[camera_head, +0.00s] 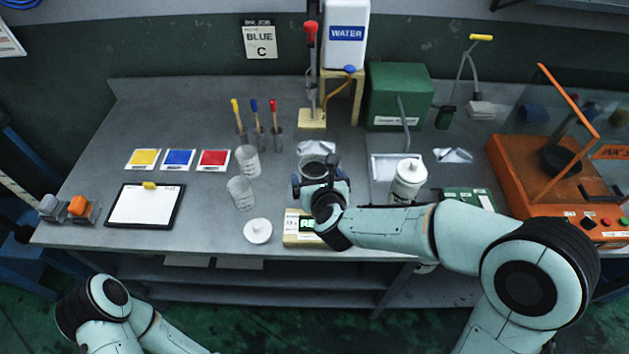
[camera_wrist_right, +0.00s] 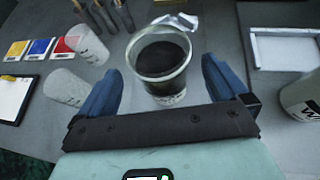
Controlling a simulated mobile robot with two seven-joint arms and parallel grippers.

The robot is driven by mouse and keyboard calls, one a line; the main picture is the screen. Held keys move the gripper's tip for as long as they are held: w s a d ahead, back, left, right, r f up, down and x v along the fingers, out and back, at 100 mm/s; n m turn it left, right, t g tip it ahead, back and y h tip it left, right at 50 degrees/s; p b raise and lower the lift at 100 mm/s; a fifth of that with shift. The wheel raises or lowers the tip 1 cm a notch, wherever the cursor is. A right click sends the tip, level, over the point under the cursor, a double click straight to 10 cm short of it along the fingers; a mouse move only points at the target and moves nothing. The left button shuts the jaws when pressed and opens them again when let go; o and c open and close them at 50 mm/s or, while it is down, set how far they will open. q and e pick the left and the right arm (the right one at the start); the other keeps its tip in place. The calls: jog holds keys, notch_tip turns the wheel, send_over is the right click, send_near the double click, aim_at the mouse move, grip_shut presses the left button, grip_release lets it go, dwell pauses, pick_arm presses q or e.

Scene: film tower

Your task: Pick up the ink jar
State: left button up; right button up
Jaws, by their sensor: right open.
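The ink jar is an open clear cup with dark ink in it; in the right wrist view the ink jar (camera_wrist_right: 163,60) stands upright between the blue fingers of my right gripper (camera_wrist_right: 163,75). The fingers are open, with a gap to the jar on each side. In the head view the ink jar (camera_head: 312,161) shows behind my right gripper (camera_head: 318,182), which hides its lower part. My left arm shows at the bottom left of the head view, but its gripper is out of the frame.
A scale (camera_head: 300,228) sits below the gripper. A white bottle (camera_head: 407,182) stands to the right.

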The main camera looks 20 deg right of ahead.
aim_at(312, 166)
jog(key=p+x, duration=0.1)
jog(key=x, duration=0.4)
jog(key=shift+f, duration=0.15)
jog(key=shift+c, duration=0.3)
jog(key=c, duration=1.2)
jog(key=shift+r, duration=0.2)
